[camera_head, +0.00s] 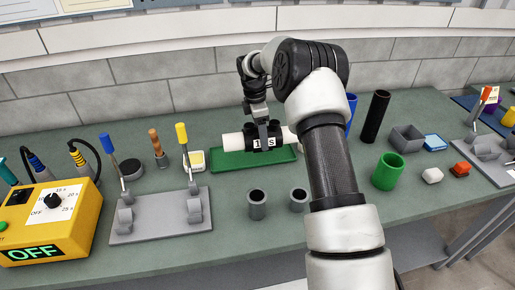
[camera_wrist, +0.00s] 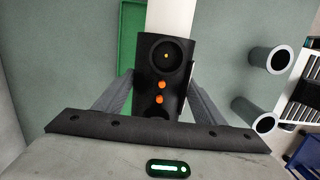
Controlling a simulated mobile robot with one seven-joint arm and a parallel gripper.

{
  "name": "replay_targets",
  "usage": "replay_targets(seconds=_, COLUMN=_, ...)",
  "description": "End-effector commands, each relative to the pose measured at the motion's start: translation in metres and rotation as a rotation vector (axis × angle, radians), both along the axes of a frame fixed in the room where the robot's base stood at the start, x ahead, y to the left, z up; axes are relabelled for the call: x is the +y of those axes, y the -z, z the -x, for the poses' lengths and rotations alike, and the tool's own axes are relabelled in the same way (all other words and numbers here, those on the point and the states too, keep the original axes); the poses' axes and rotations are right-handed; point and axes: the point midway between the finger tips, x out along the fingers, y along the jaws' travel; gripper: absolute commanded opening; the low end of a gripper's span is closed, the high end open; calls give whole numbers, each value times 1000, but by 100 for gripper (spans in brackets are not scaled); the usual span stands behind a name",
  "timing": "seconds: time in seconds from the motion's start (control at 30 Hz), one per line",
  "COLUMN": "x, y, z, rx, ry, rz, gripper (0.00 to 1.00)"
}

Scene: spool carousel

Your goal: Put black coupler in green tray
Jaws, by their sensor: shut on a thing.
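The black coupler (camera_head: 264,144), with a white-lettered label, is at the green tray (camera_head: 230,166) in the head view. White pipe (camera_head: 232,142) shows on both sides of it. My gripper (camera_head: 263,125) reaches down onto the coupler from above. In the wrist view the coupler (camera_wrist: 160,75), with a round opening and two orange dots, sits between my gripper's grey fingers (camera_wrist: 160,95), which are shut on it. White pipe (camera_wrist: 170,17) extends beyond it, and the tray's green edge (camera_wrist: 127,45) shows beside it. I cannot tell whether the coupler touches the tray floor.
Two grey cups (camera_head: 257,205) stand in front of the tray. A grey stand with levers (camera_head: 160,218) and a yellow control box (camera_head: 48,222) are at left. A green cup (camera_head: 388,172), black tube (camera_head: 375,117) and grey bin (camera_head: 407,139) stand at right.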

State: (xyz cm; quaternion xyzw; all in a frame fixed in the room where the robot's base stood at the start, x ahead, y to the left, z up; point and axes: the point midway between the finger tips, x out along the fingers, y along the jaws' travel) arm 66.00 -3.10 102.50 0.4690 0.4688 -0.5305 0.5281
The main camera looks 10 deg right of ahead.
Motion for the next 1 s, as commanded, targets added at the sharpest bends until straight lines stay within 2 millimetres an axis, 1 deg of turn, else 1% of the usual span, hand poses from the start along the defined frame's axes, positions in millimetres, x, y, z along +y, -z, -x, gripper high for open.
replay_targets(seconds=0.1, x=0, y=13, z=-1, rx=-2, ry=-1, rz=0, gripper=14)
replay_targets(seconds=0.27, x=0, y=23, z=-1, rx=-3, ry=-2, rz=1, gripper=14)
replay_targets(seconds=0.5, x=0, y=53, z=0, rx=-2, ry=-1, rz=0, gripper=14)
replay_targets(seconds=0.87, x=0, y=58, z=-1, rx=-4, ry=-1, rz=0, gripper=14)
replay_targets(seconds=0.9, x=0, y=60, z=0, rx=-1, ry=-1, rz=0, gripper=65)
replay_targets(seconds=0.97, x=0, y=59, z=0, rx=-2, ry=-1, rz=0, gripper=75)
replay_targets(seconds=1.0, x=0, y=59, z=0, rx=-1, ry=-1, rz=0, gripper=82)
